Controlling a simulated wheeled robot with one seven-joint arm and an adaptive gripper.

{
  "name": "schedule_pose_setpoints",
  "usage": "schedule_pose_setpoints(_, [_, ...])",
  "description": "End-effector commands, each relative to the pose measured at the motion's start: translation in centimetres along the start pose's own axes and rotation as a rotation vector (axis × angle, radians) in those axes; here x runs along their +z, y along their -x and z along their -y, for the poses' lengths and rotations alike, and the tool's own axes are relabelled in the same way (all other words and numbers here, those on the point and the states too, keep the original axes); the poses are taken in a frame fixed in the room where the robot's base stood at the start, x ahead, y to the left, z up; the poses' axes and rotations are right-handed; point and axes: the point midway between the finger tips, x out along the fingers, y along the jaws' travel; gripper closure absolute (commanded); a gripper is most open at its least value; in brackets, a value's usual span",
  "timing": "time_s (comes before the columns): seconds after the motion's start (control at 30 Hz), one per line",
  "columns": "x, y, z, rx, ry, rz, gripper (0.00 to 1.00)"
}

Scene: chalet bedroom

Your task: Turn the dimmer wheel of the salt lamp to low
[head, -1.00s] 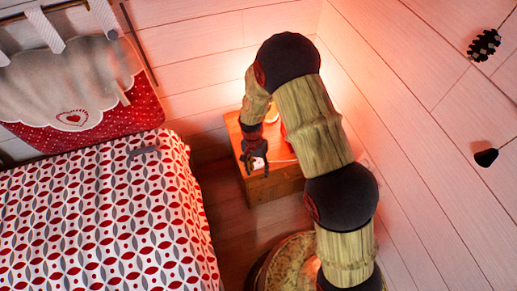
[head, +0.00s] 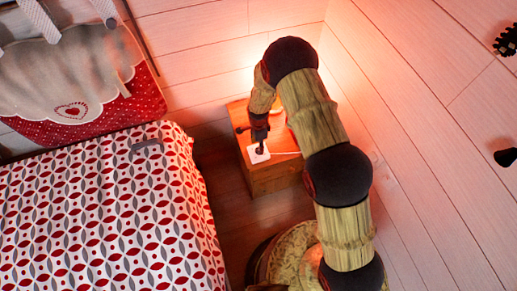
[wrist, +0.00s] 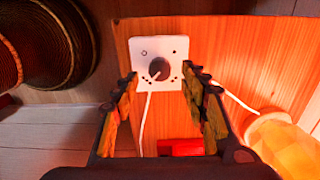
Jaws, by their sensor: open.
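The dimmer wheel (wrist: 159,68) is a dark round knob on a white square plate (wrist: 145,46) with small marks around it. The plate lies on the wooden nightstand (wrist: 240,45), and its corner shows in the head view (head: 253,158). My gripper (wrist: 160,75) is open, with one finger on each side below the wheel in the wrist view; I cannot tell whether it touches. In the head view my gripper (head: 260,148) is over the plate. The glowing salt lamp (wrist: 288,148) is at the lower right of the wrist view, mostly hidden by my arm in the head view.
A white cord (wrist: 144,125) runs from the plate between my fingers, and another runs toward the lamp. A red object (wrist: 181,147) lies on the nightstand. The patterned bed (head: 100,215) stands at left, the plank wall (head: 420,130) at right.

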Motion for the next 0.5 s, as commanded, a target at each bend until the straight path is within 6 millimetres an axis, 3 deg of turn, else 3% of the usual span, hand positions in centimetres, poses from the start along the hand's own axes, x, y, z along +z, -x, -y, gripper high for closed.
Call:
schedule_pose_setpoints(0.2, [0.0, -2.8, 0.0, 0.000, 0.001, 0.001, 0.56])
schedule_pose_setpoints(0.5, [0.0, -3.4, 0.1, -0.001, 0.001, 0.001, 0.56])
